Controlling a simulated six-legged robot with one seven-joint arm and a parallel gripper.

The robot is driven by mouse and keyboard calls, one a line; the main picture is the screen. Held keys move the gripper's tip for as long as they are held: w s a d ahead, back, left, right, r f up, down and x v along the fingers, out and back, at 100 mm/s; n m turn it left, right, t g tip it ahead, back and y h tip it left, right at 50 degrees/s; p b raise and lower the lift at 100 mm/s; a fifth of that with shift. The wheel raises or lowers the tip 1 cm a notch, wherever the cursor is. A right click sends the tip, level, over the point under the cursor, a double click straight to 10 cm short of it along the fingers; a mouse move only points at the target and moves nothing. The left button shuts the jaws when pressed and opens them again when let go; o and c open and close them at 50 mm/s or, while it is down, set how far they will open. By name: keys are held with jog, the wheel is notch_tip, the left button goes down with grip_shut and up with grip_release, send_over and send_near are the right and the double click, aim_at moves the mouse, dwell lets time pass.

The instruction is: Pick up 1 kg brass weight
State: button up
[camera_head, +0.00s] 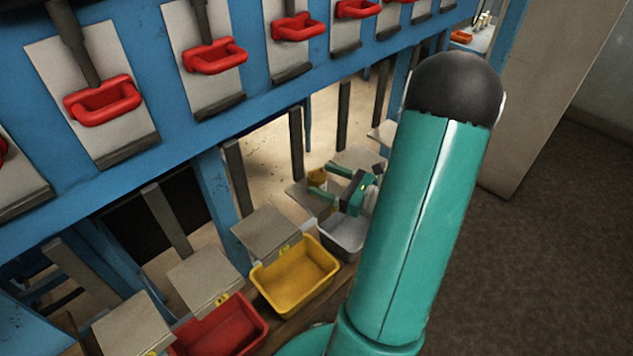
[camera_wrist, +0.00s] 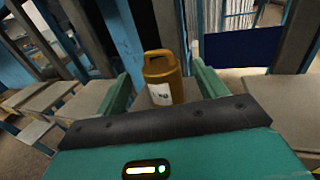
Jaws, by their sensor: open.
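The 1 kg brass weight (camera_wrist: 160,91) is a brass-coloured cylinder with a loop handle on top and a white label on its front. In the wrist view it stands upright on a grey plate, between and a little beyond my two green fingers. In the head view the weight (camera_head: 317,174) is small, at the fingertips, above the grey plate behind the grey bin. My gripper (camera_head: 322,179) is open around the near side of the weight; it also shows in the wrist view (camera_wrist: 162,72). Contact with either finger cannot be made out.
A yellow bin (camera_head: 312,262), a red bin (camera_head: 222,330) and a grey bin (camera_head: 341,238) stand in a row in front of grey plates (camera_head: 268,232). Dark upright posts rise behind the plates. A blue frame (camera_head: 185,135) with red handles (camera_head: 215,56) runs above.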

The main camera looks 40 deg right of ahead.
aim_at(311, 172)
jog(key=x, duration=0.5)
jog(key=shift+s, duration=0.1)
jog(key=shift+r, duration=0.1)
grip_shut()
